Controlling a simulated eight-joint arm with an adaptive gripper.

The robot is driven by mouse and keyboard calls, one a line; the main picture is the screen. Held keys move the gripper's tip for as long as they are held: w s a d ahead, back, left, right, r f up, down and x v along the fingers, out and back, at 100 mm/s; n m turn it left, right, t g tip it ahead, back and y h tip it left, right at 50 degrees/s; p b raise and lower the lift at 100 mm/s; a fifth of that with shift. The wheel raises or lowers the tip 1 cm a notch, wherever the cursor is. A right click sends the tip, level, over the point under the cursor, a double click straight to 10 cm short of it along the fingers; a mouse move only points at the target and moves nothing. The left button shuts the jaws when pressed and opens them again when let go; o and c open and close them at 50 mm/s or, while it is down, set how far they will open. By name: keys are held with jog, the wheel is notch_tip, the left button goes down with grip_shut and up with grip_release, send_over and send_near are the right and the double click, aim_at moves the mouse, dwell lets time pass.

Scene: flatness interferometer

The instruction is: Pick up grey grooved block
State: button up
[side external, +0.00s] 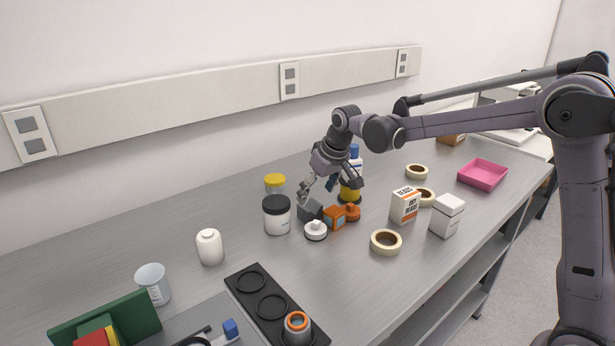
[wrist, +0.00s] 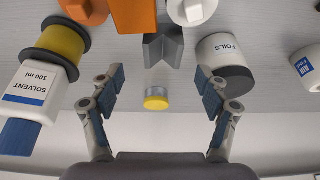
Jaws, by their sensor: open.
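The grey grooved block (side external: 311,210) stands on the metal bench among other small things. In the wrist view the block (wrist: 163,50) is at the top centre, with a V-shaped groove facing the camera. My gripper (side external: 318,188) is just above and behind the block in the side view, pointing down. In the wrist view my gripper (wrist: 161,85) is open, with blue-padded fingers wide apart. The block lies sideways between the finger lines but above the fingertips in the picture. Nothing is held, and no contact shows.
Close by are an orange block (side external: 334,217), a white knobbed piece (side external: 315,231), the black-lidded foils jar (side external: 276,215), a yellow spool (wrist: 61,43) and the solvent bottle (wrist: 37,92). A yellow-lidded jar (side external: 275,183) stands behind.

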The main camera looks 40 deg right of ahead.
aim_at(309, 207)
jog(key=shift+a+x, duration=0.2)
jog(key=shift+x, duration=3.2)
jog(key=c, duration=1.5)
